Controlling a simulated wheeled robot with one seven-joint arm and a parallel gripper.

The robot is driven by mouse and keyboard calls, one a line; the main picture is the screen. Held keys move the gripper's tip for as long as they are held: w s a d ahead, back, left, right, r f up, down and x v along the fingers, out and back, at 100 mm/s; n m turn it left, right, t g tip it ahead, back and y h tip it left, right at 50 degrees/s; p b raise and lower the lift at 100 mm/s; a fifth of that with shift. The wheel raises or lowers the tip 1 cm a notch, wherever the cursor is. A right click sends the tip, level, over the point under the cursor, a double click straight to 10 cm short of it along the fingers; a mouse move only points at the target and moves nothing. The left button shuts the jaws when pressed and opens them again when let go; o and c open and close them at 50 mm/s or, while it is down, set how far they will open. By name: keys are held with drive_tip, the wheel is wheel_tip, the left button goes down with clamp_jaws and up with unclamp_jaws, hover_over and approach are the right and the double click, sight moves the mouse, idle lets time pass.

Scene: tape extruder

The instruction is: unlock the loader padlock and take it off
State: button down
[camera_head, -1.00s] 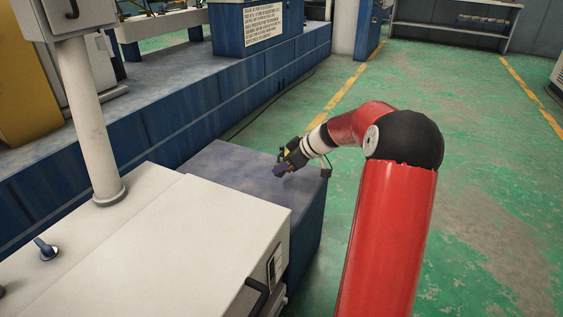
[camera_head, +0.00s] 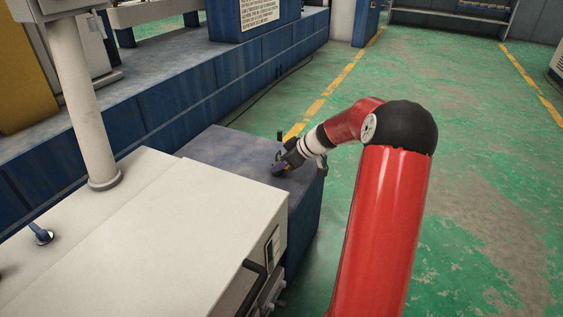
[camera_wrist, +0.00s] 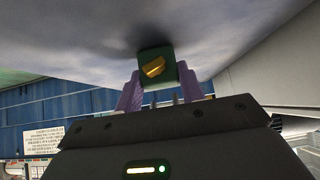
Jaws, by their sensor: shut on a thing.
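My gripper (camera_head: 280,169) is low over the blue-grey top of a block, at the end of my red arm. In the wrist view its purple fingers (camera_wrist: 160,95) are shut on a small dark green block (camera_wrist: 156,66) with a gold-yellow piece on its face. I cannot tell whether this is the padlock or a key. A dark patch lies on the surface just behind it; I cannot tell whether they touch. No other padlock can be made out in either view.
The blue block top (camera_head: 222,150) is otherwise bare. A white cabinet (camera_head: 190,215) with a black handle (camera_head: 253,285) and a pale post (camera_head: 82,110) stands left of it. A blue lever (camera_head: 41,234) sits on the cabinet. Green floor (camera_head: 480,200) is open on the right.

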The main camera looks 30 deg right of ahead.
drive_tip(key=c, duration=0.8)
unclamp_jaws()
drive_tip(key=v, duration=0.8)
drive_tip(key=shift+f, duration=0.1)
